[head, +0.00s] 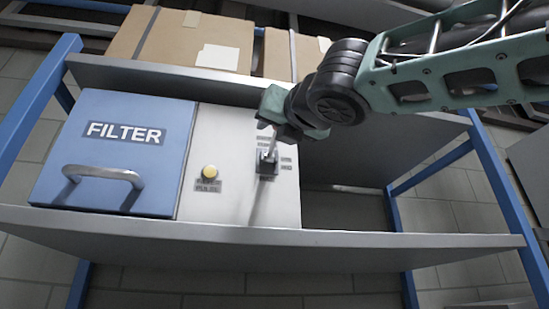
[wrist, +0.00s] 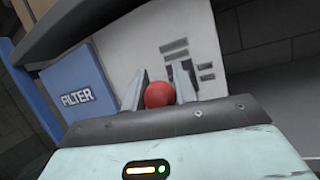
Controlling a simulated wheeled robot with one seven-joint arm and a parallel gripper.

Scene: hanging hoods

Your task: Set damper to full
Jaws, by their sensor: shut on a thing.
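The damper lever is on a pale panel (head: 235,190), with its dark slot plate (head: 267,168) near the panel's right side. A red ball knob (wrist: 159,94) shows between my two fingers in the wrist view. My gripper (head: 273,136) comes in from the upper right and is shut on this knob. In the head view my gripper hides the knob, and only a short piece of the lever shows below it. Small dark labels (wrist: 205,71) lie above and right of the slot, too blurred to read. The lever's exact setting cannot be told.
A blue FILTER box (head: 110,150) with a metal handle (head: 104,175) stands left of the panel. A yellow button (head: 209,172) sits on the panel. Shelf boards (head: 270,237) run above and below. Cardboard boxes (head: 180,40) lie on top. The bay right of the panel is empty.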

